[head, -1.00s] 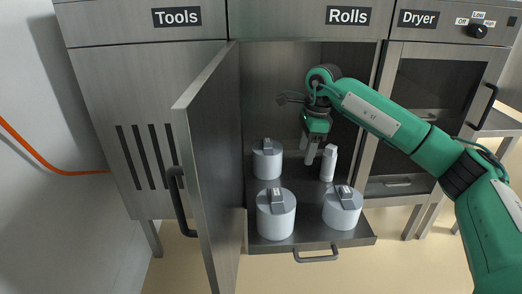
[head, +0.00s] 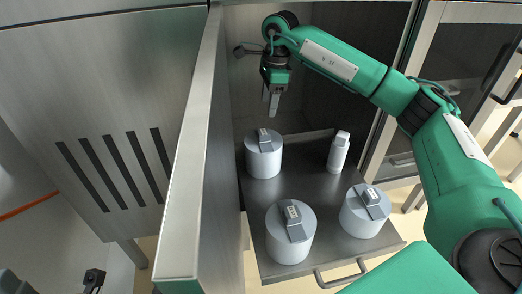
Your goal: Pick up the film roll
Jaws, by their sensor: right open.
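Three pale grey cylinders with grey grip blocks on top stand on the pulled-out shelf (head: 318,190): one at the back left (head: 263,163), one at the front left (head: 290,245), one at the front right (head: 362,220). They look like film rolls; their small labels are unreadable, so I cannot tell which is meant. A slim whitish bottle-like item (head: 338,153) stands at the back right. My right gripper (head: 272,108) is open and empty, pointing down above and behind the back left roll, apart from it. My left gripper is not clearly in view.
The open cabinet door (head: 190,170) stands upright just left of the shelf. The cabinet's right side post and the glass-fronted dryer (head: 455,60) bound the right. A handle (head: 342,275) is on the shelf front. Bare shelf lies between the rolls.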

